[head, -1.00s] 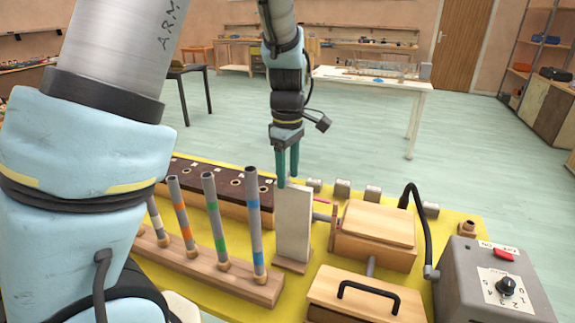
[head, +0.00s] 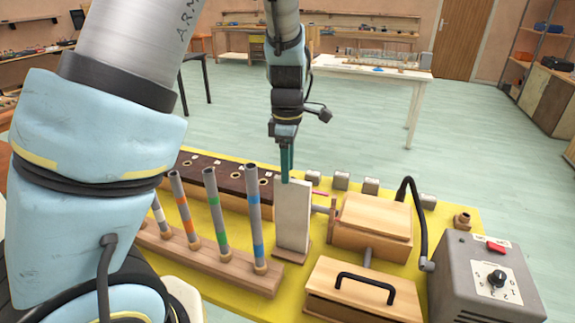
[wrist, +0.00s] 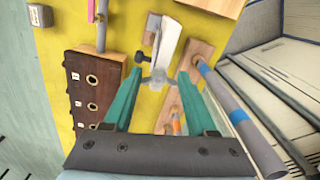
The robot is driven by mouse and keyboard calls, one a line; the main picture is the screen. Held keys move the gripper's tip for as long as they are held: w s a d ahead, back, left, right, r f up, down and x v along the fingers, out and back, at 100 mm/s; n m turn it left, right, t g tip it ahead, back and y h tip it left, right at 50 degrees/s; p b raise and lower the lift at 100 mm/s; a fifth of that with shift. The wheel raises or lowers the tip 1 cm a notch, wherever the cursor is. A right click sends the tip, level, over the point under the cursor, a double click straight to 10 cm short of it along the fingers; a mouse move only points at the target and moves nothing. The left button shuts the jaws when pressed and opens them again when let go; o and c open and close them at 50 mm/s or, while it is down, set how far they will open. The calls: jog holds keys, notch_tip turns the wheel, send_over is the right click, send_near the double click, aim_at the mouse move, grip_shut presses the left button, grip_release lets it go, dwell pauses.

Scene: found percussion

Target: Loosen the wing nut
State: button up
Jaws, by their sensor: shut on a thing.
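My gripper (head: 286,178) points down at the upper left edge of an upright white panel (head: 293,220) on a wooden foot. In the wrist view my gripper (wrist: 160,76) has its two teal fingers on either side of a small grey piece, which seems to be the wing nut (wrist: 158,80), and is shut on it. The nut sits close to the end of the white panel (wrist: 168,42). A dark knob or bolt (wrist: 141,57) sticks out beside it. In the head view the nut is hidden by the fingers and panel.
Striped upright tubes (head: 254,225) stand in a wooden rail left of the panel. A dark strip with holes (head: 215,178) lies behind. Wooden boxes (head: 372,222) and a grey control box (head: 485,275) stand to the right on the yellow board.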

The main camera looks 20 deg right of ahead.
jog(key=shift+w, duration=0.1)
jog(key=n, duration=0.4)
jog(key=shift+w, duration=0.1)
jog(key=shift+d+n, duration=0.1)
jog(key=shift+n, duration=0.8)
jog(key=shift+w+n, duration=0.1)
jog(key=shift+n, duration=1.1)
jog(key=n, duration=0.4)
jog(key=shift+w+r, duration=0.1)
